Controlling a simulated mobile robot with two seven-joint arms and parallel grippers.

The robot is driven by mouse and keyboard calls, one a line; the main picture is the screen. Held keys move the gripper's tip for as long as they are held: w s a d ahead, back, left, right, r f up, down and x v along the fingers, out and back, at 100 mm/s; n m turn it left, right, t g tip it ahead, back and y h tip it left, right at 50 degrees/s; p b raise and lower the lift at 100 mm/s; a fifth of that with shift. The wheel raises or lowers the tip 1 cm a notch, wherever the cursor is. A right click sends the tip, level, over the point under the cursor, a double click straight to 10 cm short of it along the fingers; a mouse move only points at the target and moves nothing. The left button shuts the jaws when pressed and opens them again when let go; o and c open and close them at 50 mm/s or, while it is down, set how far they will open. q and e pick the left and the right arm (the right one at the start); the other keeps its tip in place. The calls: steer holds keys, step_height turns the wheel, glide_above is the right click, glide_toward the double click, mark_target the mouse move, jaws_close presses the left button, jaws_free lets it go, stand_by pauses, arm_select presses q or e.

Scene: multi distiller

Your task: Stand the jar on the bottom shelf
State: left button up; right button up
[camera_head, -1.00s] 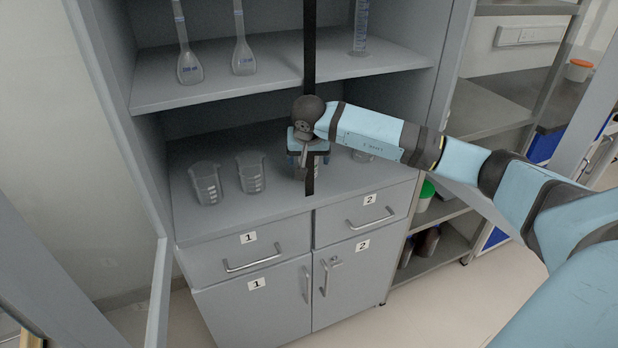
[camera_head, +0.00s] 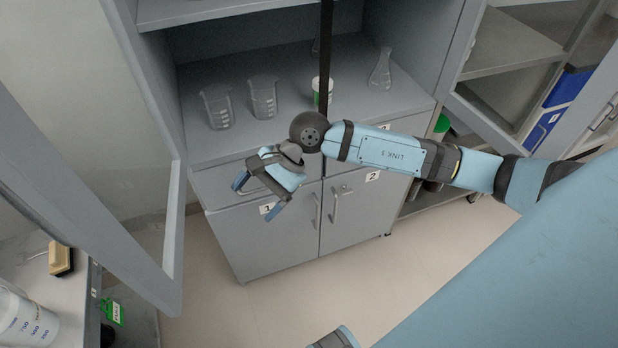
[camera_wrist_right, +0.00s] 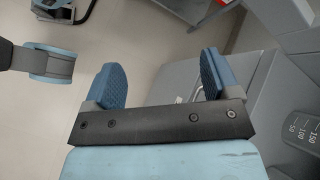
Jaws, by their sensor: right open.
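The jar (camera_head: 316,92), with a white lid and a green label, stands upright on the bottom shelf (camera_head: 220,75) of the cabinet. The dark vertical post hides part of it. My right gripper (camera_head: 257,197) is open and empty, in front of the drawers, below and left of the jar and clear of it. In the right wrist view the two blue fingers (camera_wrist_right: 162,70) are spread with nothing between them. My left gripper is not clearly seen.
Two glass beakers (camera_head: 217,107) stand left of the jar and a conical flask (camera_head: 380,72) stands right of it. The dark post (camera_head: 326,45) runs down the cabinet's middle. An open door (camera_head: 95,150) stands at left. The floor (camera_head: 290,290) ahead is clear.

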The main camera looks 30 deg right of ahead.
steer(key=s+a+r+m+t+y, duration=0.3)
steer(key=s+a+r+m+y, duration=0.15)
steer(key=a+m+y, duration=0.6)
steer(key=d+f+m+t+h, duration=0.45)
steer(key=m+t+h, duration=0.2)
steer(key=m, duration=1.05)
steer(key=d+f+m+t+h, duration=0.4)
steer(key=d+m+t+h, duration=0.25)
steer(key=m, duration=1.05)
steer(key=s+d+f+m+g+h, duration=0.2)
steer(key=s+f+m+g+h, duration=0.3)
steer(key=s+f+m, duration=0.55)
arm_select(q)
step_height(320, 180, up, 16)
steer(key=s+a+p, duration=0.1)
steer(key=p, duration=2.1)
steer(key=shift+a+y, duration=0.3)
arm_select(e)
step_height(320, 180, up, 15)
steer(key=d+m, duration=0.1)
steer(key=shift+d+r+g+y, duration=0.15)
steer(key=shift+d+g+y, duration=0.25)
steer(key=shift+y, duration=0.05)
arm_select(q)
steer(key=shift+s+d+r, duration=0.1)
steer(key=shift+r, duration=0.15)
arm_select(e)
steer(key=shift+w+r, duration=0.2)
steer(key=shift+r, duration=0.1)
